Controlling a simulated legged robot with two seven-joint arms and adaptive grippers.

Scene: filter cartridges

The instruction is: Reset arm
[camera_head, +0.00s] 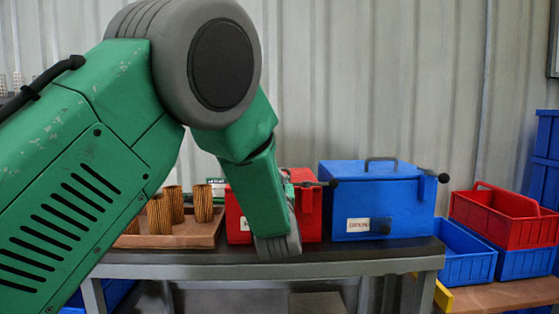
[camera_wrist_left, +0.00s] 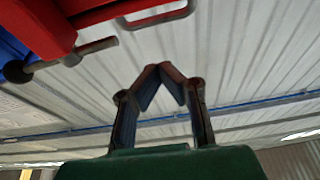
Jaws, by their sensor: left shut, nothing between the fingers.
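My left arm, green with grey joints, comes in from the left in the head view and bends down in front of the table. Its gripper cannot be made out there. In the left wrist view my left gripper (camera_wrist_left: 162,72) is shut, its fingertips together with nothing between them. A red box (camera_head: 306,212) with a label stands on the table, partly hidden behind my arm. A blue lidded box (camera_head: 375,205) with a handle and a label stands to its right. In the left wrist view a red box (camera_wrist_left: 35,25) shows at the upper left. My right gripper is not in view.
Several pleated brown filter cartridges (camera_head: 173,203) stand in a brown tray (camera_head: 195,240) at the left of the grey table (camera_head: 345,269). At the right are a red bin (camera_head: 497,221) and a blue bin (camera_head: 465,258). A corrugated wall (camera_head: 380,80) is behind.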

